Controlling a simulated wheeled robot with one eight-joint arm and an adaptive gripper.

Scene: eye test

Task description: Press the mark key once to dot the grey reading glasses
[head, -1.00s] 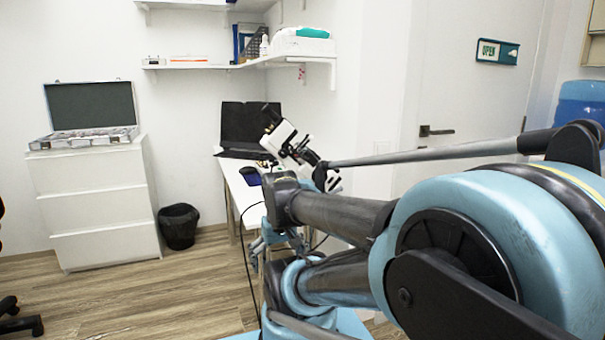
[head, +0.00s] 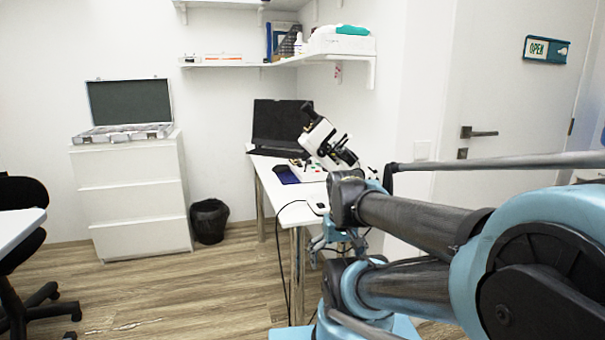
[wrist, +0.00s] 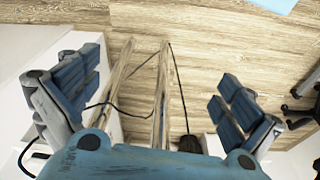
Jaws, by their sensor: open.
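A white and black lens-measuring instrument (head: 328,140) stands tilted on the white desk (head: 285,212) along the wall. A control panel with small coloured keys (head: 312,170) shows at its base; I cannot tell which one is the mark key. I cannot make out the grey reading glasses in either view. My gripper (head: 338,240) is in front of the desk and below its top, partly hidden by my arm. In the wrist view my gripper (wrist: 155,105) is open, its blue fingers wide apart with nothing between them, over the floor and desk legs.
A black laptop (head: 280,125) stands behind the instrument, and a dark blue tray (head: 285,175) lies before it. A black cable (head: 275,245) hangs off the desk. A bin (head: 208,222), white drawers (head: 135,205) and an office chair (head: 25,250) stand left. The middle floor is clear.

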